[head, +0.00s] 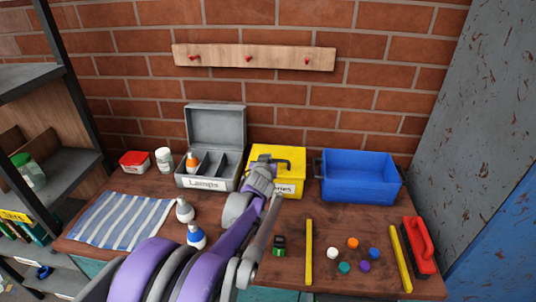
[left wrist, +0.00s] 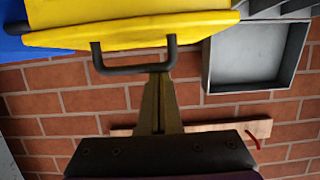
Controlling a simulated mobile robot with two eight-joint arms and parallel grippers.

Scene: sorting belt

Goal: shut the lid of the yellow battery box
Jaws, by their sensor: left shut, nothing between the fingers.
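The yellow battery box (head: 290,187) stands at the back of the bench, its front label partly hidden by my arm. Its yellow lid (head: 292,153) lies low over the box; I cannot tell whether it is fully down. In the left wrist view the lid (left wrist: 190,28) shows from close up with its dark handle (left wrist: 135,70). My left gripper (left wrist: 158,78) is shut and empty, its tips at the handle; I cannot tell whether they touch it. In the head view this gripper (head: 266,160) is over the box front. My right gripper is not in view.
The grey lamps box (head: 215,125) stands open, left of the yellow box. A blue bin (head: 361,188) is close on the right.

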